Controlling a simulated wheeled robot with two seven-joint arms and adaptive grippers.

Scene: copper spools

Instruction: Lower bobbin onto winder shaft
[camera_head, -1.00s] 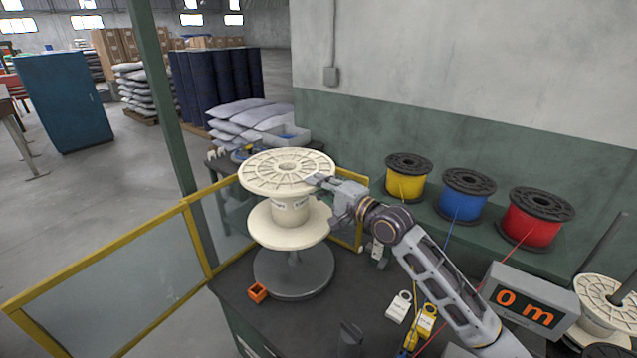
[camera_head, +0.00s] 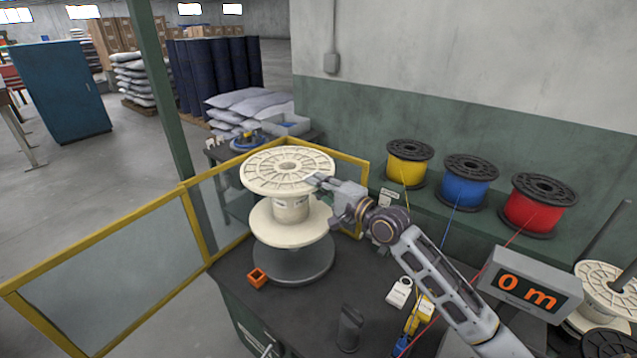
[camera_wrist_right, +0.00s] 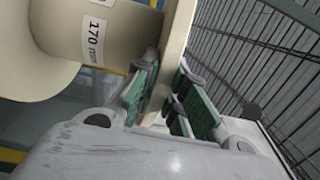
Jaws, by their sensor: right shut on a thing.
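The cream bobbin (camera_head: 291,208) stands upright over the grey round winder base (camera_head: 293,272) in the head view. Its lower flange is just above the base or on it; I cannot tell which. The winder shaft is hidden by the bobbin. My right gripper (camera_head: 320,181) is shut on the right edge of the bobbin's upper flange. In the right wrist view its green-padded fingers (camera_wrist_right: 161,92) lie on both sides of the flange, and the bobbin's core (camera_wrist_right: 75,30) carries a label reading 170 mm. My left gripper is not in view.
A yellow-framed guard (camera_head: 190,215) runs behind and left. Yellow (camera_head: 407,172), blue (camera_head: 463,186) and red (camera_head: 533,210) spools stand on the back ledge. A display (camera_head: 528,290) reads 0 m.

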